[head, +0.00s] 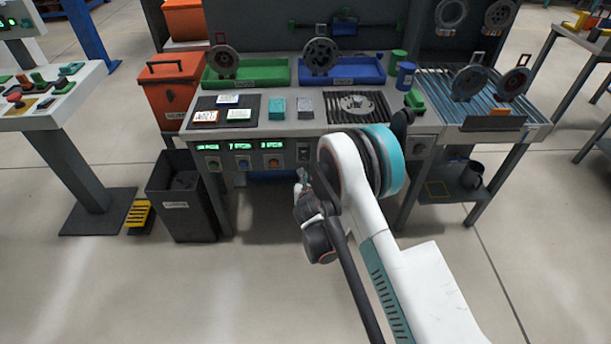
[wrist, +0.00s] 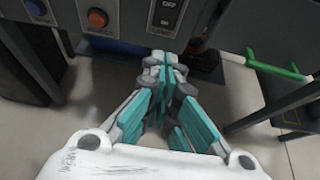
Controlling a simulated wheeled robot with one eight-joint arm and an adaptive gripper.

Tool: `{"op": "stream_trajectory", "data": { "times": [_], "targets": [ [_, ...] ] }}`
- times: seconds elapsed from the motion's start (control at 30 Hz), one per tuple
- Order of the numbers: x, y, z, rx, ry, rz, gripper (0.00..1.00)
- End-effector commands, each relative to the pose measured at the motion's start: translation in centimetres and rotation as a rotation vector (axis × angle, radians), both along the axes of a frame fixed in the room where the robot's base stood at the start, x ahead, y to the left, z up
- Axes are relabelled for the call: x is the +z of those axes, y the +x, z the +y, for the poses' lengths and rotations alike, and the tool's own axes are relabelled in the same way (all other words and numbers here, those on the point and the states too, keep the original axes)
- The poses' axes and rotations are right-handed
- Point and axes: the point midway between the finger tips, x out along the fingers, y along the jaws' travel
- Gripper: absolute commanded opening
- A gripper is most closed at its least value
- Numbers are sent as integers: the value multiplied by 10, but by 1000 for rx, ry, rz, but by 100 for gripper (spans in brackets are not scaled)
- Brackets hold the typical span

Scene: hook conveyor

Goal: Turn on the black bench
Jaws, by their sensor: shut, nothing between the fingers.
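The bench (head: 290,128) stands ahead, with a grey top, dark legs and a dark back panel. Its front panel carries green displays, several round buttons and a black rocker switch (head: 303,152). In the wrist view the switch (wrist: 167,14) shows at the top edge with an "OFF" mark; its upper part is cut off, so its position is unclear. My gripper (wrist: 163,62) is shut and empty, with its fingertips just below the switch in that picture. Contact with the panel cannot be told. In the head view my gripper (head: 301,180) is small and partly hidden by my arm.
An orange button (wrist: 97,18) sits left of the switch. A dark bin (head: 182,205) stands at the bench's left end. A roller table (head: 460,95) adjoins on the right. A control console (head: 45,105) stands at far left. The floor in front is clear.

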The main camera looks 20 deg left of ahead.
Motion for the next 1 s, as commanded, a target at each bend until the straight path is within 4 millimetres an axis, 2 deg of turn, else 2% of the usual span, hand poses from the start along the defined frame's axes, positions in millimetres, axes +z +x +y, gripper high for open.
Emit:
{"op": "stream_trajectory", "data": {
  "times": [0.4,0.6,0.8,1.0],
  "targets": [
    [-37,67,21,-1,2,1,0],
    [-43,96,31,0,1,-1,0],
    [-44,109,35,-1,2,1,0],
    [-43,111,36,0,1,0,0]
  ]
}}
